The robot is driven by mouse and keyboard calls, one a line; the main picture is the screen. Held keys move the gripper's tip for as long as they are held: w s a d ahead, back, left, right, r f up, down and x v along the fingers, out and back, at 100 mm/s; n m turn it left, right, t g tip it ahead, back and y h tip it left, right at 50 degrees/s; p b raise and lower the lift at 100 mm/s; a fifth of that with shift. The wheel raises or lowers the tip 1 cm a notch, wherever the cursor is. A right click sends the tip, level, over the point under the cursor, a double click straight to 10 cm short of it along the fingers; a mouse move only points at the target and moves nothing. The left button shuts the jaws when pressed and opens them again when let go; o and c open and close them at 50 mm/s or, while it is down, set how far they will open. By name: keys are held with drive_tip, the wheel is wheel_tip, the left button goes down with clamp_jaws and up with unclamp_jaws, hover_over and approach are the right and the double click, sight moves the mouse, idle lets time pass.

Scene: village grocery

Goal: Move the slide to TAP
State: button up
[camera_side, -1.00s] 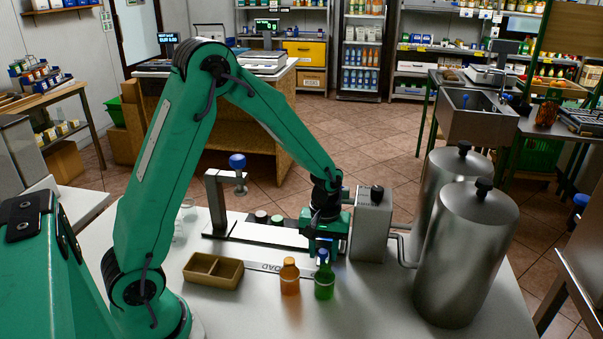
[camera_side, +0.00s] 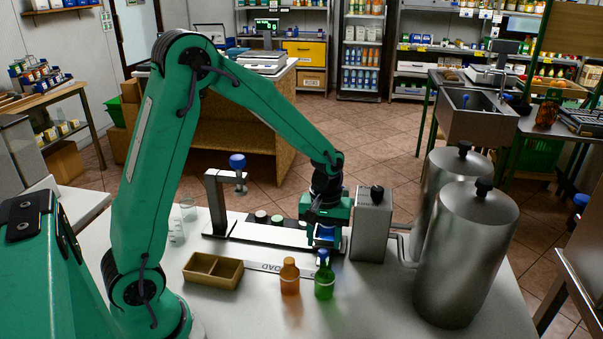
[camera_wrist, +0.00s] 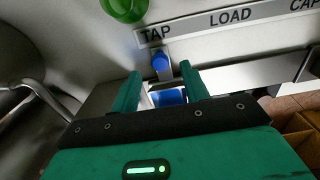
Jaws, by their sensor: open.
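The slide's blue knob (camera_wrist: 160,62) shows in the wrist view on a short grey stem, right beside the word TAP on the label strip (camera_wrist: 205,22). A blue block (camera_wrist: 168,97) lies behind it, between the fingers. My gripper (camera_wrist: 160,72) is open, with one finger on each side of the knob and a gap to both. In the side view my gripper (camera_side: 325,232) hangs over the right end of the rail (camera_side: 270,233), beside the steel tap box (camera_side: 371,225). It partly hides the slide there.
An orange bottle (camera_side: 290,277) and a green bottle (camera_side: 324,280) stand in front of the strip. A wooden tray (camera_side: 213,284) is at left. A capping post (camera_side: 215,205) stands at the rail's left. Steel tanks (camera_side: 466,250) fill the right side.

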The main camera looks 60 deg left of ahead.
drive_tip(key=shift+r, duration=1.55)
drive_tip(key=shift+r, duration=0.15)
drive_tip(key=shift+s+r, duration=0.15)
drive_tip(key=shift+r, duration=0.1)
drive_tip(key=s+d+r+m+t, duration=0.2)
drive_tip(key=s+r+m+t, duration=0.3)
drive_tip(key=s+r+m, duration=0.4)
drive_tip(key=s+r, duration=0.5)
drive_tip(key=s, duration=0.3)
drive_tip(key=shift+t, duration=0.3)
